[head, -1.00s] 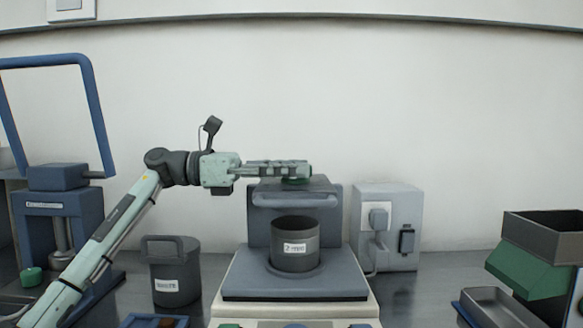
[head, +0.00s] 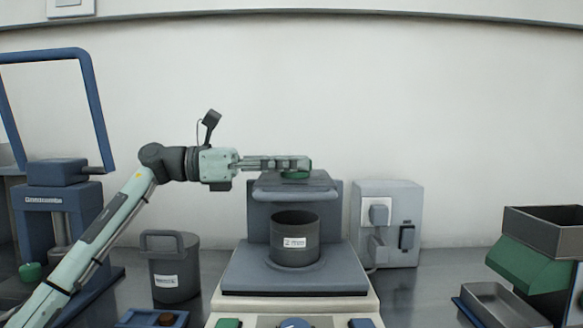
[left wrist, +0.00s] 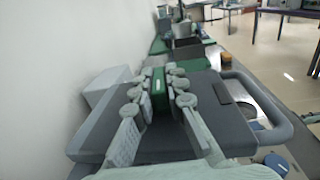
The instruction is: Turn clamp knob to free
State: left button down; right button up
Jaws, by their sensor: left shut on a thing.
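The green clamp knob (head: 297,174) sits on top of the grey clamp head (head: 293,184) of the machine in the middle. My left gripper (head: 300,163) reaches in from the left, level over the clamp head, with its fingers at the knob. In the left wrist view the green knob (left wrist: 158,83) stands between the two fingers (left wrist: 158,92), which are shut on it. A dark grey cup (head: 294,246) with a white label stands on the machine's plate (head: 240,276) below the clamp head. My right gripper is not in view.
A dark lidded canister (head: 174,272) stands left of the machine. A blue-framed press (head: 58,200) is at the far left. Green and dark trays (head: 532,264) are at the far right.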

pick_arm(q)
jog(key=shift+f+n+t+b, duration=0.15)
jog(key=shift+n+t+b, duration=0.2)
jog(key=shift+n+t, duration=0.55)
jog(key=shift+s+t+y, duration=0.1)
jog(key=shift+t+y, duration=0.2)
jog(key=shift+t, duration=0.5)
jog(key=shift+n+t, duration=0.4)
jog(key=shift+r+n+t+y+p, duration=0.2)
jog(key=shift+n+t+y+p, duration=0.3)
jog(key=shift+t, duration=0.3)
jog(key=shift+n+t+y+p, duration=0.35)
jog(key=shift+n+t+y, duration=0.15)
jog(key=shift+n+t, duration=0.35)
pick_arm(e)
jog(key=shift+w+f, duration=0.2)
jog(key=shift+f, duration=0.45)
pick_arm(q)
jog(key=c, duration=1.5)
grip_release()
jog(key=shift+c, duration=0.2)
